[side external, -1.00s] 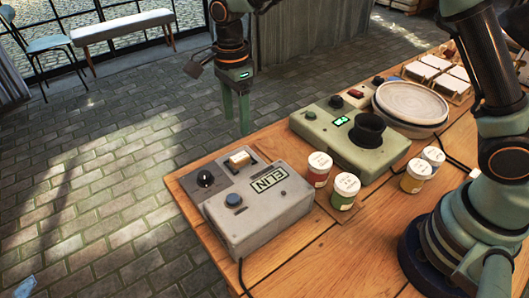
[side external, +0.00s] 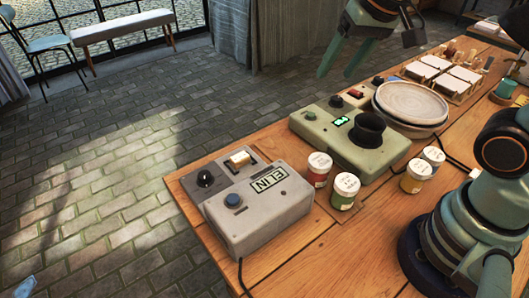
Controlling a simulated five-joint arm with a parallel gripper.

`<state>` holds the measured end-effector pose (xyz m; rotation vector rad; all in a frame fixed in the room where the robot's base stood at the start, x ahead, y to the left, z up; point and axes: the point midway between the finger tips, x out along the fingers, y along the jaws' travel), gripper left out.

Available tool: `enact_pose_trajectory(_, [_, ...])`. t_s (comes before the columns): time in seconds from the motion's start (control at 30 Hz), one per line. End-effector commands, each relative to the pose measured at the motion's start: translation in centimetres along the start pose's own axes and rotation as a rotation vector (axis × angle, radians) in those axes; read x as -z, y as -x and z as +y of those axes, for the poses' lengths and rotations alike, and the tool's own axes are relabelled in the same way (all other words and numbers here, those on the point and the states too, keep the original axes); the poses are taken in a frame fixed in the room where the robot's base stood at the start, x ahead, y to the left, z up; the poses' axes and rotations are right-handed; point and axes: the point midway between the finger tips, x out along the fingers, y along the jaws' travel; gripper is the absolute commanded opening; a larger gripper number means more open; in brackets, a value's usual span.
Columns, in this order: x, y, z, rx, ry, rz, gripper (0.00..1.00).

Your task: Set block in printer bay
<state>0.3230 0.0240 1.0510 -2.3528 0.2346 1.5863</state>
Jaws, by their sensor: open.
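A small cream block (side external: 239,158) sits in the slot on the back part of the grey printer (side external: 262,222). I cannot tell how deep it sits. The printer's top also has a lettered panel reading about "ELIN" (side external: 269,179), a blue button (side external: 233,200) and a black knob (side external: 205,178). My gripper (side external: 337,70) is open and empty. It is in the air behind the green machine, well to the right of the printer and apart from the block.
A green machine (side external: 322,138) with a lit display and black cup stands right of the printer. Several paint jars (side external: 345,190) stand in front of it. Stacked plates (side external: 411,101) and a tray of pale blocks (side external: 462,95) are at the back right.

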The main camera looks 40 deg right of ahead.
Motion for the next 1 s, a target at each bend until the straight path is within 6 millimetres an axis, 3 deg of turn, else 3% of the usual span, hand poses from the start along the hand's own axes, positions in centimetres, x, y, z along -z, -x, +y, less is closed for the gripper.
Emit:
enact_pose_trajectory(0.1, [-1.5, 0.6, 1.9, 0.001, 0.157, 0.057, 0.63])
enact_pose_trajectory(0.3, [-2.8, 0.6, 3.4, -0.009, 0.313, 0.103, 0.63])
enact_pose_trajectory(1.0, [-2.9, 0.5, 3.6, -0.011, 0.337, 0.106, 0.63])
